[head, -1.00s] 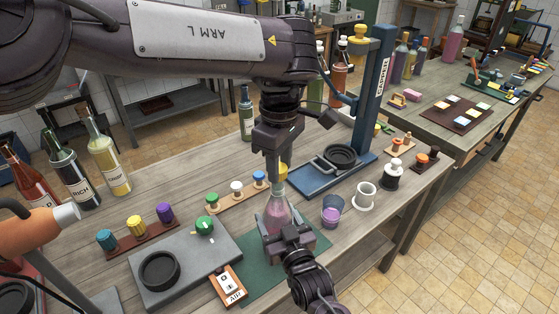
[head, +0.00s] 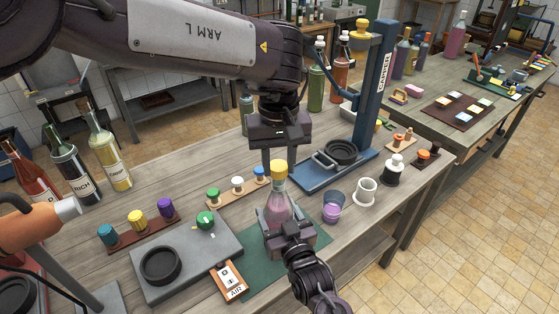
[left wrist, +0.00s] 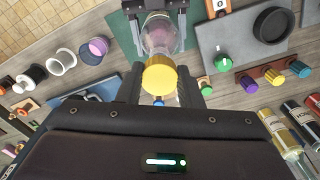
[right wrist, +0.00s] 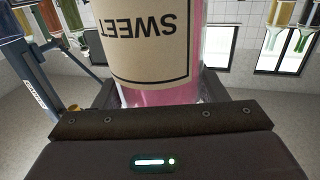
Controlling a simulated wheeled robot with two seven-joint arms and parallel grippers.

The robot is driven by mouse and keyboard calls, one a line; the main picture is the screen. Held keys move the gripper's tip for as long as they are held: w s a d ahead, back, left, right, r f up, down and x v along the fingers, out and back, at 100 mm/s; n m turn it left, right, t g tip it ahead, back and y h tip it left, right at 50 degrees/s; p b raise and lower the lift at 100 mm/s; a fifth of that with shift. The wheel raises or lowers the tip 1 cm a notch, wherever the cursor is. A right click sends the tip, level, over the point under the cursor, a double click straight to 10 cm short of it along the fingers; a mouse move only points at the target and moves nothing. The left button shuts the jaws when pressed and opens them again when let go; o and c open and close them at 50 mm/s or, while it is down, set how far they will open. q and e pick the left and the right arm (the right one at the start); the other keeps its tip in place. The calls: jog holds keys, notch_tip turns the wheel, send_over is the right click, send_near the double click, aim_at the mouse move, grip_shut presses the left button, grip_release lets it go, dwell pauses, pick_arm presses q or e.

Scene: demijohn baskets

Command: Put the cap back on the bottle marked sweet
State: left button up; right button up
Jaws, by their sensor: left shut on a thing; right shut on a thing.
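The bottle marked SWEET (head: 277,212) is clear with pink liquid and stands upright on a green mat. Its label reads SWEET in the right wrist view (right wrist: 150,45). My right gripper (head: 284,232) is shut on its lower body from the front. The yellow cap (head: 278,168) sits at the top of the bottle's neck. My left gripper (head: 279,160) points down from above and is shut on this cap. In the left wrist view the cap (left wrist: 160,75) lines up with the neck. The cap hides the bottle's mouth, so how far it is seated cannot be told.
The green mat (head: 262,268) lies under the bottle. A grey plate with a green knob (head: 205,219) is on the left, a purple-filled cup (head: 332,207) on the right. A blue capper stand (head: 374,100) rises behind. Capped racks and several bottles stand around.

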pick_arm(q)
jog(key=o, duration=0.9)
jog(key=shift+r, duration=2.25)
